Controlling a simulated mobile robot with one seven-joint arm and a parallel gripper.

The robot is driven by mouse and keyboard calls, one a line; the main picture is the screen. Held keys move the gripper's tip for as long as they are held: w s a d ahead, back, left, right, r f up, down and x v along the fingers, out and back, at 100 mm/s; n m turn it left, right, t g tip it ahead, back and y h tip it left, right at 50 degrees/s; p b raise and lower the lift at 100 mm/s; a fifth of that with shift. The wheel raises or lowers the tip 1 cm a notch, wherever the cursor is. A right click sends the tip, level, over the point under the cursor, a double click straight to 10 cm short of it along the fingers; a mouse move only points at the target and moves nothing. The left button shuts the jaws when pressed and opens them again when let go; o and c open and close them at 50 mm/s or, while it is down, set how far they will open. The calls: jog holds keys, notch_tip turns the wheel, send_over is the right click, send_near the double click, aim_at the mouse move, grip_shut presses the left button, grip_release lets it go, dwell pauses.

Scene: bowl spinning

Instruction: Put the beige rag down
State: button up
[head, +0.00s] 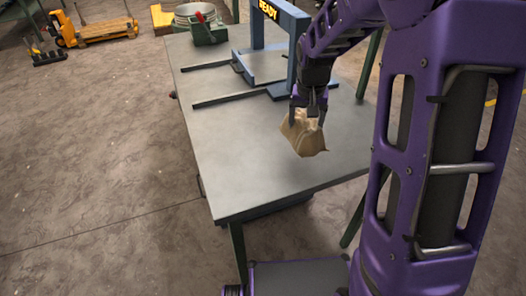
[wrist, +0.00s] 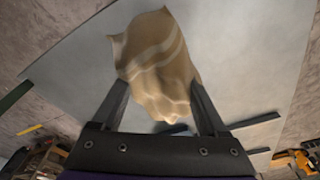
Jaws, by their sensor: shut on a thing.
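The beige rag (head: 304,138) hangs from my gripper (head: 309,112) over the right part of the grey table (head: 232,165). In the head view the rag's lower edge is over the tabletop, and I cannot tell whether it touches. In the wrist view the rag (wrist: 158,62), crumpled and with paler stripes, sits between the two fingers of my gripper (wrist: 160,100). My gripper is shut on the rag. The part of the rag between the fingertips is partly hidden in the head view.
A green bin (head: 207,34) sits at the far edge. The front and left of the tabletop are clear.

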jog(key=shift+w+d+f+m, duration=0.15)
jog(key=shift+w+f, duration=0.15)
jog(key=shift+w, duration=0.2)
jog(key=shift+w+d+f+m, duration=0.15)
jog(key=shift+w+f, duration=0.1)
jog(key=shift+w, duration=0.2)
notch_tip(320, 180, down, 4)
jog(key=shift+b, duration=0.45)
jog(key=shift+f, duration=2.05)
jog(key=shift+f+b, duration=0.1)
jog(key=shift+b, duration=0.2)
jog(key=shift+f, duration=0.15)
jog(key=o, duration=1.2)
jog(key=shift+r, duration=0.2)
jog(key=r, duration=0.4)
jog(key=s+r+p, duration=0.1)
jog(key=r, duration=0.7)
jog(key=shift+s+a+p, duration=0.3)
jog(key=shift+s+p, duration=0.05)
